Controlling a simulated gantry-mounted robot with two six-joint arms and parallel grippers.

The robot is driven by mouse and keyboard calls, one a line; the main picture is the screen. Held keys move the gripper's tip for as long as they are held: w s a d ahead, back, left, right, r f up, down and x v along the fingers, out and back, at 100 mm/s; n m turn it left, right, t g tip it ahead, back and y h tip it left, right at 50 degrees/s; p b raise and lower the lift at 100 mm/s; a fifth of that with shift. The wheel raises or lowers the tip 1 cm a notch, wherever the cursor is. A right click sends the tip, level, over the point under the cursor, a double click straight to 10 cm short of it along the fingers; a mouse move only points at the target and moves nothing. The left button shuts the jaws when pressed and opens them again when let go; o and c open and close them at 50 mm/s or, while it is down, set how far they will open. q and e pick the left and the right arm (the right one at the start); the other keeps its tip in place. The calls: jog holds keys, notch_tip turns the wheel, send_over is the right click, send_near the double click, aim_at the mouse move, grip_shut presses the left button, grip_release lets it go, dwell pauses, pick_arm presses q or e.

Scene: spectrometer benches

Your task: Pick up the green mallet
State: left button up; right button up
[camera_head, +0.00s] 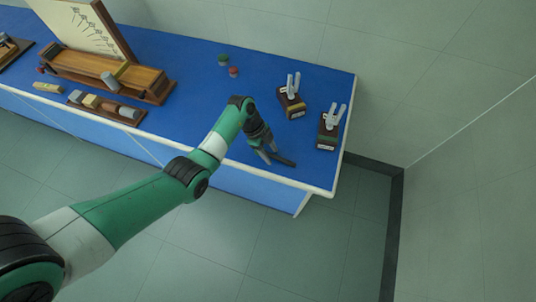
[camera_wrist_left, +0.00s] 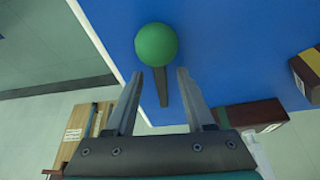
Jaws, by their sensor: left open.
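The green mallet shows in the left wrist view as a round green head (camera_wrist_left: 156,44) with a dark handle (camera_wrist_left: 163,88) that runs down between my fingertips. My left gripper (camera_wrist_left: 158,74) is open, with one finger on either side of the handle; I cannot tell whether they touch it. In the head view my left gripper (camera_head: 267,157) is low over the blue table near its front edge. A dark bar (camera_head: 287,161), apparently the handle, sticks out to its right. The green head is hidden there behind my gripper. My right gripper is not in view.
Two tuning forks on brown boxes, one with a yellow band (camera_head: 292,106) and one further right (camera_head: 328,131), stand close by. Small green (camera_head: 223,60) and red (camera_head: 233,72) round pieces lie behind. A wooden instrument (camera_head: 105,72) and a block tray (camera_head: 104,107) are at left.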

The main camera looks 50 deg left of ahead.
pick_arm(q)
jog(key=shift+r, duration=0.1)
jog(key=shift+c, duration=0.3)
grip_shut()
